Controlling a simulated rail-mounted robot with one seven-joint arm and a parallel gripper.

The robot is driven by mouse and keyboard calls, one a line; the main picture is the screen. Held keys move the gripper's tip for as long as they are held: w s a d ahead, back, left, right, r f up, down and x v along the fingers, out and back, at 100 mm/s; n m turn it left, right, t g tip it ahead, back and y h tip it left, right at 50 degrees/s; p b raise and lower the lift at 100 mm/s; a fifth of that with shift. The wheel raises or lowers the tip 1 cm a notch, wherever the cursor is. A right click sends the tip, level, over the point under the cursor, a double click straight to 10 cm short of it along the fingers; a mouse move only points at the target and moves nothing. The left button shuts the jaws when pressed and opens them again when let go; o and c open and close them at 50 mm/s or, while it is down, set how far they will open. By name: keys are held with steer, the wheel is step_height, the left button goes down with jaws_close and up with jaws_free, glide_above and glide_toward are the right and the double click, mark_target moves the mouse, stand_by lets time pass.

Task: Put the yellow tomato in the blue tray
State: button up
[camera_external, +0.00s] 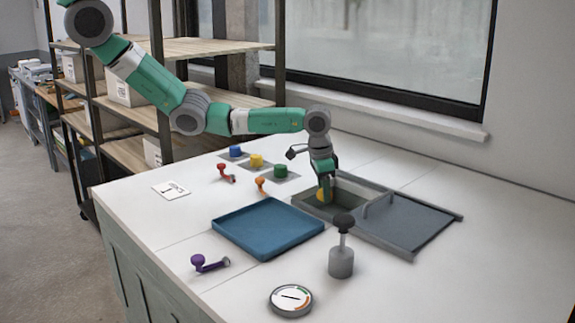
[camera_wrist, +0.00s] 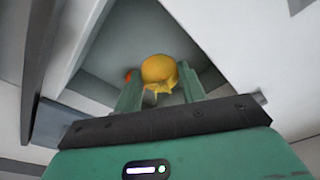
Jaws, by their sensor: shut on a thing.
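The yellow tomato (camera_wrist: 159,70) is between the fingertips of my gripper (camera_wrist: 160,88) in the wrist view, and the gripper is shut on it. In the external view the tomato (camera_external: 322,196) shows partly behind my gripper (camera_external: 324,190), at the opening of a recessed bin (camera_external: 345,200) in the counter. The blue tray (camera_external: 262,226) lies flat on the counter, left of and nearer than the bin, and is empty. A small orange-red bit (camera_wrist: 127,76) shows beside the left finger; I cannot tell what it is.
A grey sliding lid (camera_external: 410,222) lies right of the bin. A grey plunger with a black knob (camera_external: 341,255) stands between lid and tray. A round dial (camera_external: 290,299), a purple handle (camera_external: 208,263), red and orange handles and coloured buttons (camera_external: 257,161) surround the tray.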

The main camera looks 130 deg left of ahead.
steer(key=shift+r, duration=1.8)
